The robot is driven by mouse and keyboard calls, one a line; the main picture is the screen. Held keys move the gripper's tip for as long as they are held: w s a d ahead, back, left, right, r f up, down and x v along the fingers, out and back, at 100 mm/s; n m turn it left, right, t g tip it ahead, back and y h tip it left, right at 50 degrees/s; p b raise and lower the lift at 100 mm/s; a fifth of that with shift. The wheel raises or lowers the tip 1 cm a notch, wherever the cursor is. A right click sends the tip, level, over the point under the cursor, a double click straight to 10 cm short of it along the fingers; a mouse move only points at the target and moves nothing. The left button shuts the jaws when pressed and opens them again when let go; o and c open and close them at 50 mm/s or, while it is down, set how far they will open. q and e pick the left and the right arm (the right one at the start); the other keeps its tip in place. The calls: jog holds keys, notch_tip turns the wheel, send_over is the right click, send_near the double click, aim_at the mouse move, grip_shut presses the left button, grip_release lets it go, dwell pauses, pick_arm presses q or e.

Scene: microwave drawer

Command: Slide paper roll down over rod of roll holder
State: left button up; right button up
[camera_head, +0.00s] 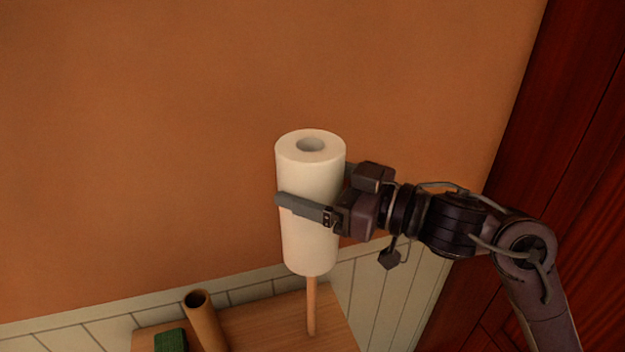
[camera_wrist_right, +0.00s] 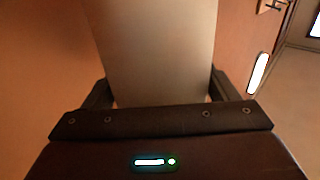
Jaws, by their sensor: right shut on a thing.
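A white paper roll (camera_head: 310,240) stands upright in the head view, with its hollow core showing at the top. My right gripper (camera_head: 312,190) comes from the right and is shut around the roll's middle. The wooden rod (camera_head: 311,306) of the roll holder shows directly below the roll and rises from the wooden surface. Whether the rod's tip is inside the core is hidden by the roll. In the right wrist view the roll (camera_wrist_right: 155,50) fills the space between the fingers. My left gripper is not in view.
The wooden surface (camera_head: 265,325) also carries a brown cardboard tube (camera_head: 205,320) and a green object (camera_head: 171,341) at the left. An orange wall (camera_head: 130,130) is behind. A dark red wooden panel (camera_head: 560,130) stands at the right.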

jog(key=w+f+b, duration=0.1)
jog(key=f, duration=0.1)
jog(key=b, duration=0.5)
send_over(313, 291)
jog(key=shift+f, duration=3)
jog(key=shift+w+f+b, duration=0.2)
jog(key=shift+f+b, duration=2.7)
jog(key=shift+f, duration=1.8)
jog(key=shift+w+f+b, duration=0.2)
jog(key=shift+f+b, duration=2.65)
jog(key=shift+f, duration=1.8)
jog(key=o, duration=1)
